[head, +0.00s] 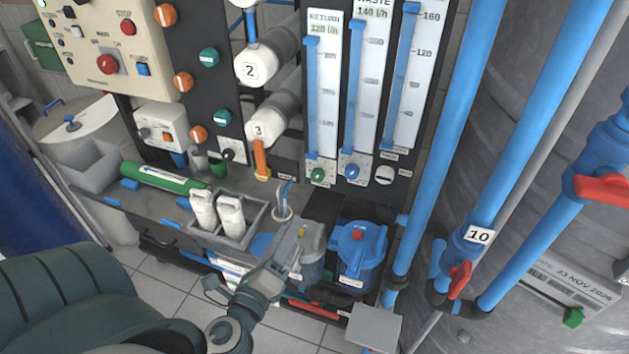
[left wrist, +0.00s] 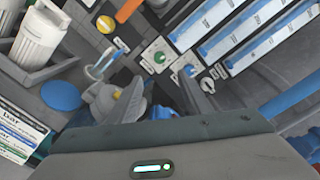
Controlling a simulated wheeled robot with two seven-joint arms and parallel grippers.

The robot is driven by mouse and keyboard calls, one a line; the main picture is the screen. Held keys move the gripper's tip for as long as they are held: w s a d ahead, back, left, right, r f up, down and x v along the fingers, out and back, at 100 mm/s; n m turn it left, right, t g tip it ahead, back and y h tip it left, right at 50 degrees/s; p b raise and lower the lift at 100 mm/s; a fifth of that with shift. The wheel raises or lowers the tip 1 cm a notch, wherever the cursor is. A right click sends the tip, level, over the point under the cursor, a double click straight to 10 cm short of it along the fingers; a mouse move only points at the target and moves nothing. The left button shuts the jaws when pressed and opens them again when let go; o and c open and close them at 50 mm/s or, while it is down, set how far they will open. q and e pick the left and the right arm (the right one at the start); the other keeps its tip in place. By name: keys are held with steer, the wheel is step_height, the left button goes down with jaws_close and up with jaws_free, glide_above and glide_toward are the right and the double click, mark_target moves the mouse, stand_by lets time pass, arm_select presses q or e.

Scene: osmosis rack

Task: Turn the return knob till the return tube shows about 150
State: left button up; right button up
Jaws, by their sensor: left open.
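The return tube (head: 324,85) is the leftmost of three upright scaled tubes. Its header reads RETURN with a small figure that looks like 120 l/h. A blue strip runs along its left edge; I cannot make out a float. The green return knob (head: 317,175) sits on a white plate below it. It also shows in the left wrist view (left wrist: 160,57). My left gripper (head: 290,254) is open and empty, below and left of the knob, apart from it. In the left wrist view its fingers (left wrist: 162,84) point towards the knob row. My right gripper is not in view.
A blue knob (head: 352,172) and a grey knob (head: 384,175) stand right of the return knob. The waste tube (head: 368,75) is beside the return tube. A blue pump housing (head: 360,255) and a grey bin with white cartridges (head: 262,222) crowd the area below. A blue pipe (head: 440,140) rises at right.

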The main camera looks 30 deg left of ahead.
mark_target(315, 178)
arm_select(q)
steer(key=shift+p+x, duration=0.35)
steer(key=shift+x, duration=0.45)
steer(key=p+x, duration=0.4)
steer(key=x, duration=1)
steer(key=shift+w+a+p, duration=0.1)
steer(key=shift+a+p, duration=0.05)
steer(key=shift+p, duration=0.2)
steer(key=shift+x, duration=0.75)
steer(key=shift+f, duration=0.1)
steer(key=c, duration=1.1)
